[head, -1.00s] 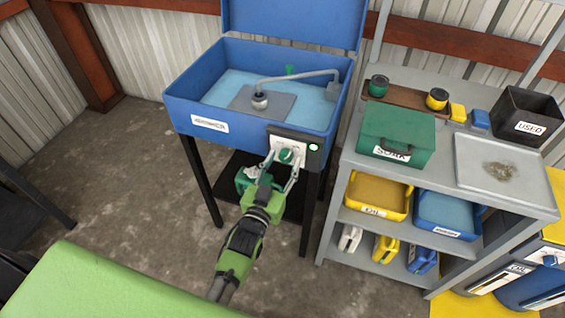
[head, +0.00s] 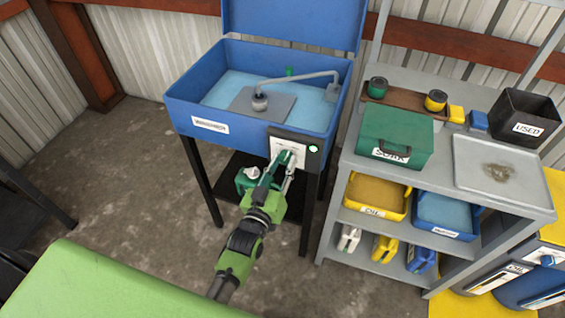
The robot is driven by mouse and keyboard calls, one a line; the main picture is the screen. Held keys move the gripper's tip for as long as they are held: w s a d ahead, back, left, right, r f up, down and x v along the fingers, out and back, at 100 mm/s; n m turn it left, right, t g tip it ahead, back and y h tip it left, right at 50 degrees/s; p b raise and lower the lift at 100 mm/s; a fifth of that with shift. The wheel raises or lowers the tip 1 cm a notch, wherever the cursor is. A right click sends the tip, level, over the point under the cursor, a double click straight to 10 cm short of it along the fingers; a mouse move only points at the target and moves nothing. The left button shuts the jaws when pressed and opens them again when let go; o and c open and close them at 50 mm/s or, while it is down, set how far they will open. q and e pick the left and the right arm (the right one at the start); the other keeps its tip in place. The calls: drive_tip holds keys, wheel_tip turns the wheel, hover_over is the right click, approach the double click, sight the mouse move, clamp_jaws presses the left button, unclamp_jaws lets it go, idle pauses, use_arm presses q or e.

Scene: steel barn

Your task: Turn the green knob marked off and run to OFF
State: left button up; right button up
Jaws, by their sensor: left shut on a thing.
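The blue parts washer (head: 180,97) stands open on black legs at the centre of the head view. A dark control panel with a white plate (head: 281,142) is on its front right corner, with a lit green lamp (head: 313,149) beside the plate. My left gripper (head: 286,160) reaches up to this panel from below and is shut at the green knob. The fingers and wrist cover nearly all of the knob, so its pointing and the marks around it cannot be read. My right gripper is not in view.
A grey shelf unit (head: 455,211) stands close on the right, with a green box (head: 393,132), a black bin (head: 525,110) and coloured tubs. A green and white container (head: 248,180) sits under the washer. Concrete floor (head: 130,190) is clear on the left.

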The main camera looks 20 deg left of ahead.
use_arm(q)
drive_tip(key=n+p, duration=0.1)
drive_tip(key=n, duration=0.4)
drive_tip(key=shift+n, duration=0.3)
drive_tip(key=n, duration=0.4)
drive_tip(key=shift+n, duration=0.7)
drive_tip(key=o, duration=1.1)
drive_tip(key=s, duration=1.2)
drive_tip(key=shift+a, duration=0.15)
